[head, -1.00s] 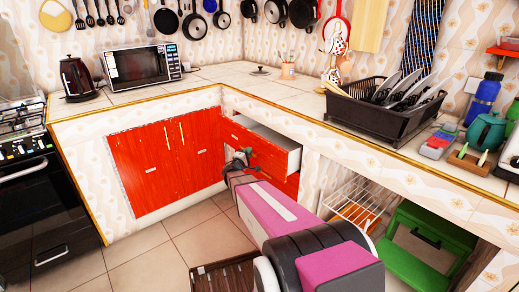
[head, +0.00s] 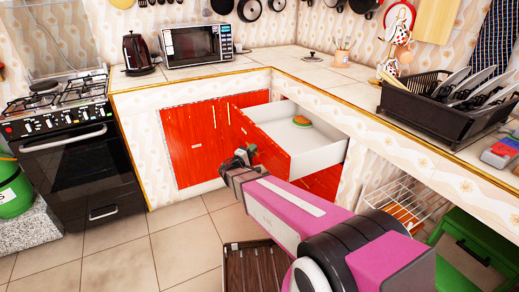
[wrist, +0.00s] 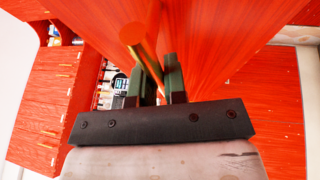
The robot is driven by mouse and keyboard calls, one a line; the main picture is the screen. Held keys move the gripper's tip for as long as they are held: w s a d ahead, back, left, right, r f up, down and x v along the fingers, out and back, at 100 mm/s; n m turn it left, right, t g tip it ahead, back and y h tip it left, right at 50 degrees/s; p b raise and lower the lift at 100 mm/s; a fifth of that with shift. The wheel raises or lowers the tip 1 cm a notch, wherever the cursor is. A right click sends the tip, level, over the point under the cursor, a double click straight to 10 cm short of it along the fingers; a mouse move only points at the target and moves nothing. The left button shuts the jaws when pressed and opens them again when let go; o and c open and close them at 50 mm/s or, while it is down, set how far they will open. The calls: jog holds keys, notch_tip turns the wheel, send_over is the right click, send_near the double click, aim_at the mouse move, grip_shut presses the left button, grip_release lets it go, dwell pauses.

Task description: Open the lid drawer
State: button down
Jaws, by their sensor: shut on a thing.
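The open drawer has a red front (head: 248,130) and white walls (head: 318,157), and stands well out from the corner cabinet in the head view. A small round orange and green thing (head: 301,121) lies inside it. My gripper (head: 246,154) is at the outer face of the drawer front. In the wrist view my gripper (wrist: 163,85) is shut on the drawer handle (wrist: 136,62), a golden bar against the red front. The fingers hide part of the handle.
Red cupboard doors (head: 192,145) are shut left of the drawer. A brown slatted crate (head: 255,264) is on the floor below my arm. The countertop edge runs above, with a black dish rack (head: 430,109) at right. Tiled floor (head: 185,245) is clear at left.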

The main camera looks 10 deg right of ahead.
jog(key=shift+a, duration=0.2)
jog(key=c, duration=1.2)
grip_release()
jog(key=shift+s, duration=0.1)
jog(key=v, duration=1)
jog(key=shift+s+a+f, duration=0.15)
jog(key=shift+s+a, duration=0.05)
jog(key=shift+a, duration=0.05)
